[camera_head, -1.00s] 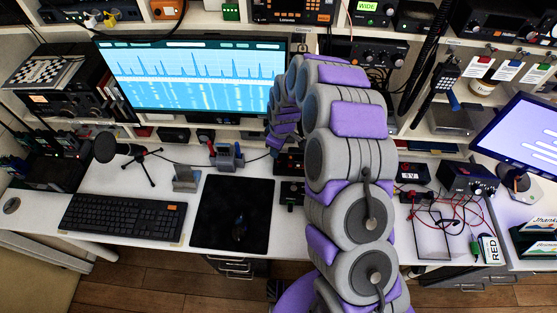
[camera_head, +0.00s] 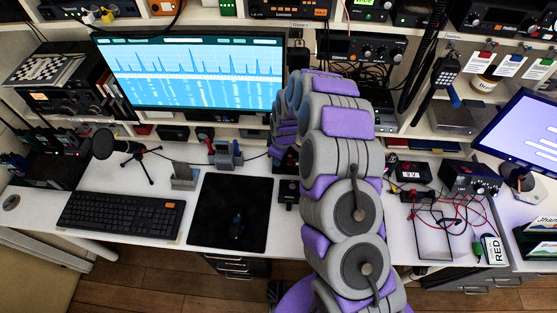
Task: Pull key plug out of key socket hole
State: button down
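My grey and purple arm rises from the bottom of the view, bends over and reaches down at the desk's back edge, right of the large monitor. My gripper is hidden behind the arm, so I cannot see its fingers or what they touch. I cannot make out the key plug or the key socket hole. A small black device (camera_head: 288,194) on the desk shows just left of my arm, partly covered by it.
The white desk (camera_head: 140,205) holds a keyboard (camera_head: 120,216), a black mat (camera_head: 228,198), a microphone (camera_head: 103,145) and a small stand (camera_head: 185,176). The large monitor (camera_head: 190,72) stands behind. Red wires (camera_head: 458,208) and a black box (camera_head: 470,178) lie at right. Radios fill the shelves above.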

dwell(0.3)
jog(key=shift+w+a+r, duration=0.15)
jog(key=shift+w+r, duration=0.05)
jog(key=shift+r, duration=0.15)
notch_tip(320, 180, up, 4)
jog(key=shift+f+p, duration=0.25)
jog(key=shift+p, duration=0.5)
jog(key=s+r+p, duration=0.1)
jog(key=s+p, duration=0.1)
jog(key=s, duration=1.4)
jog(key=shift+a, duration=0.25)
